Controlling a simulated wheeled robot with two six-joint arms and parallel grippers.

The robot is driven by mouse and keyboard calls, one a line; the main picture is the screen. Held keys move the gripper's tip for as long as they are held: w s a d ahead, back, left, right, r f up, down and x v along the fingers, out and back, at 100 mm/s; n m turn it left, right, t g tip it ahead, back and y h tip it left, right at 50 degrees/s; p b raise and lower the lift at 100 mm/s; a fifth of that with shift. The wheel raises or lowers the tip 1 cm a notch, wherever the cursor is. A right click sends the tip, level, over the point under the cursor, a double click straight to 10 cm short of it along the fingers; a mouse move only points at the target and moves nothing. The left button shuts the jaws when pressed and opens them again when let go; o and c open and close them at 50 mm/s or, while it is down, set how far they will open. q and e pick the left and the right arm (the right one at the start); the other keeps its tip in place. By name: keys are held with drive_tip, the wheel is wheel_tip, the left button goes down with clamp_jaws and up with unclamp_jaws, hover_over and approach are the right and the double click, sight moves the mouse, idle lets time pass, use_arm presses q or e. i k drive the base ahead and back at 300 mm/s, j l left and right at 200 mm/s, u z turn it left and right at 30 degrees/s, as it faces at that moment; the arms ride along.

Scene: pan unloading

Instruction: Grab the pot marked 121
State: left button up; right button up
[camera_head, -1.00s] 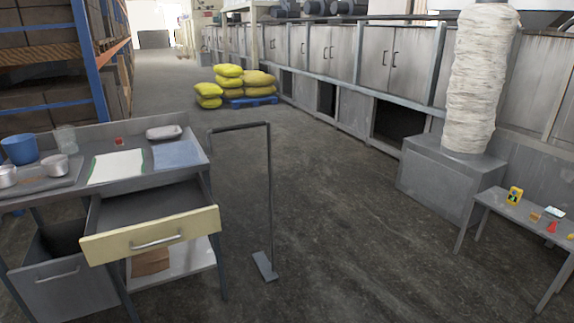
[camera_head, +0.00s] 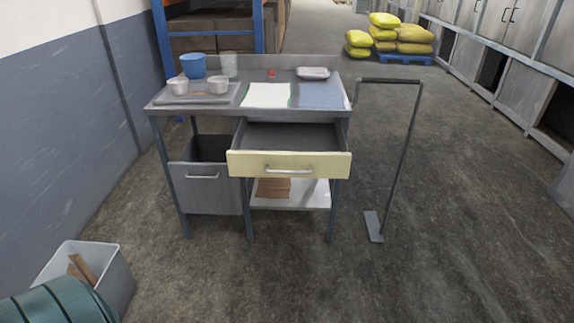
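Two small pale pots, a left one (camera_head: 178,86) and a right one (camera_head: 218,84), sit on a grey tray (camera_head: 200,99) at the left of the metal workbench (camera_head: 240,107). A blue pot-like container (camera_head: 193,66) stands behind them, beside a clear container (camera_head: 229,64). No number 121 is readable on any of them. Neither of my grippers is in view.
The bench's pale yellow drawer (camera_head: 287,166) is pulled open and sticks out in front. A metal stand (camera_head: 398,170) is right of the bench. A white bin (camera_head: 115,277) and a green ribbed object (camera_head: 60,302) are at lower left. Floor ahead is clear.

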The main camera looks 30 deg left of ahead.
sight(178, 86)
drive_tip(key=u, duration=1.75)
